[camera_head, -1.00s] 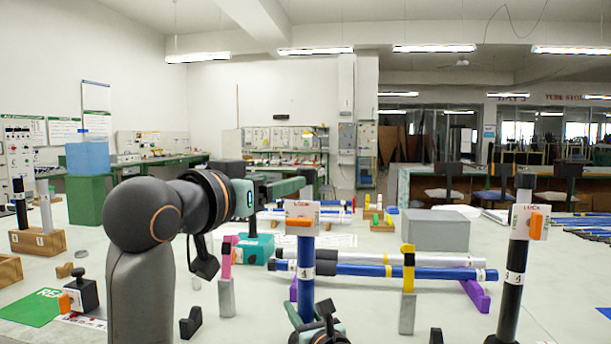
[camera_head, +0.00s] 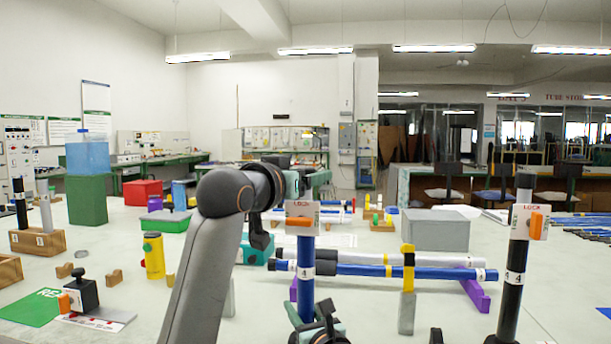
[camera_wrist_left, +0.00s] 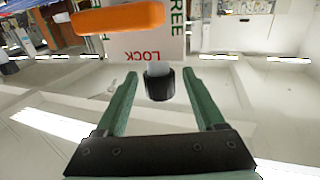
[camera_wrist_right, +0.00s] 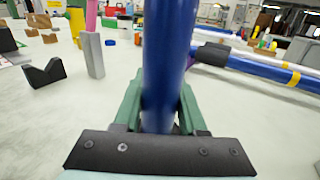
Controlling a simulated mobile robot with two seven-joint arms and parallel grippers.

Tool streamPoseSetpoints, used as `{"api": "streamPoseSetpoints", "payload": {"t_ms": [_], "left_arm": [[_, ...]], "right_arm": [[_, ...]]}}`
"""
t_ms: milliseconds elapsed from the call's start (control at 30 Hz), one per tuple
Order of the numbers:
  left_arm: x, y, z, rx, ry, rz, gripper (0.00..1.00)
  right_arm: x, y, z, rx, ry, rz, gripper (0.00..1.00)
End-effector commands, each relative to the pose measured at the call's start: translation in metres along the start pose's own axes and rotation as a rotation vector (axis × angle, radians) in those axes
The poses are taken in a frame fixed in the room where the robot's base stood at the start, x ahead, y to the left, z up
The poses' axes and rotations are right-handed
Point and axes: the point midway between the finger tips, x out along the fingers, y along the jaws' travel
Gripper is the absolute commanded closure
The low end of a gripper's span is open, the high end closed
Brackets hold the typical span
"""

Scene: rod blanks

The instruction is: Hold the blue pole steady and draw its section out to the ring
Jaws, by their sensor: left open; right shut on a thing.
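The blue pole (camera_head: 306,275) stands upright, labelled 4. My right gripper (camera_wrist_right: 160,110) is shut around its lower part; in the head view the gripper (camera_head: 315,328) shows at the bottom edge. A white clamp plate (camera_head: 302,209) marked LOCK with an orange lever (camera_head: 299,221) sits at the pole's top. In the left wrist view the plate reads LOCK and FREE beside the lever (camera_wrist_left: 118,18). The pale section with a black end cap (camera_wrist_left: 160,85) stands out past the plate. My left gripper (camera_wrist_left: 160,95) is open, its fingers either side of the cap, apart from it. I cannot make out a ring.
A black pole (camera_head: 512,280) with a similar clamp stands at right. Blue and white poles (camera_head: 400,271) lie on purple rests behind.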

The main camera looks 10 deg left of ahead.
Motion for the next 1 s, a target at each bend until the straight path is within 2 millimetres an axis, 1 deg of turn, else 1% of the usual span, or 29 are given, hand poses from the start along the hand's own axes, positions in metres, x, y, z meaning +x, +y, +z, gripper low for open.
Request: {"api": "streamPoseSetpoints", "payload": {"t_ms": [100,700,733,1000], "left_arm": [[-0.0002,0.0002,-0.0004,0.000,0.001,0.000,0.30],[-0.0004,0.0000,-0.0003,0.000,0.000,0.000,0.98],[-0.0004,0.0000,-0.0003,0.000,0.000,0.000,1.00],[-0.0004,-0.0001,-0.0003,0.000,0.000,0.000,1.00]], "right_arm": [[0.0001,0.0005,0.0018,0.000,-0.003,0.001,1.00],[0.0001,0.0004,0.0018,0.000,-0.003,0.001,1.00],[0.0001,0.0004,0.0018,0.000,-0.003,0.001,1.00],[0.0001,0.0003,0.0018,0.000,-0.003,0.001,1.00]]}}
